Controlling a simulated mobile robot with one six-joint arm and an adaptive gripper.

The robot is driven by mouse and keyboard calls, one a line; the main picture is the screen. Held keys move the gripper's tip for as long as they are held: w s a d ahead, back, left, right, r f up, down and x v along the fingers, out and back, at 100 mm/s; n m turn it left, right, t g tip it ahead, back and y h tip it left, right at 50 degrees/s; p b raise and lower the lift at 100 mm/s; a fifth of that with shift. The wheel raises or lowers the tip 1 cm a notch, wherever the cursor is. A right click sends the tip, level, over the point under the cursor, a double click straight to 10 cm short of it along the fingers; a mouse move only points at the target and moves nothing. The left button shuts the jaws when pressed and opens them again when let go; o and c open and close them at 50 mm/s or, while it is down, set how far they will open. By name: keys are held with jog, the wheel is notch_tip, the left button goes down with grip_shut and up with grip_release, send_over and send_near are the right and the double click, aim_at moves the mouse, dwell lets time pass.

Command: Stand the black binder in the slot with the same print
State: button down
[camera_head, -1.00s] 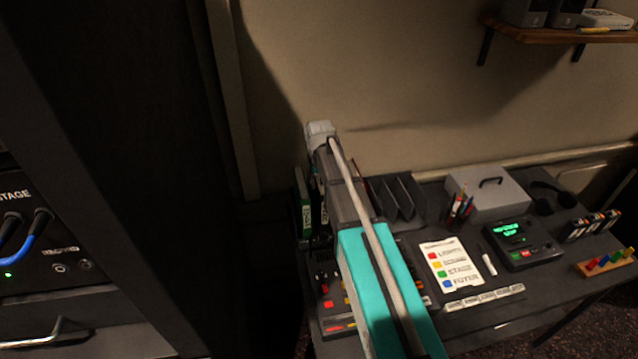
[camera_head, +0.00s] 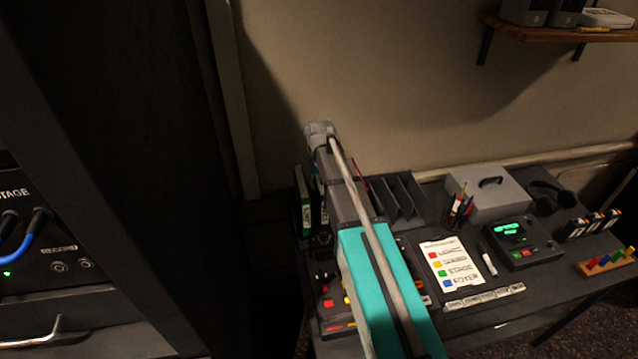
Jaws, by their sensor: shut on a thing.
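My arm, with a teal link and a pale rod along it, crosses the middle of the head view and ends in a pale joint above the desk's left rear. My gripper is hidden behind it, so its fingers and anything in them cannot be seen. A dark rack with slanted dividers (camera_head: 404,196) stands at the back of the desk, right of the arm. Slot prints cannot be made out. A thin red edge shows between arm and rack; I cannot tell what it belongs to. A green-and-dark binder (camera_head: 304,208) stands left of the arm. The black binder cannot be identified.
A grey cash box (camera_head: 488,192), pen cup (camera_head: 459,211), headphones (camera_head: 553,195), green-display unit (camera_head: 522,241) and label card (camera_head: 450,262) crowd the desk's right. A mixer (camera_head: 330,300) lies partly under the arm. A tall dark cabinet (camera_head: 120,150) stands left; a shelf (camera_head: 560,36) hangs upper right.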

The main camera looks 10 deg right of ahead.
jog(key=shift+f, duration=0.15)
jog(key=shift+c, duration=1.3)
grip_release()
jog(key=shift+s, duration=0.2)
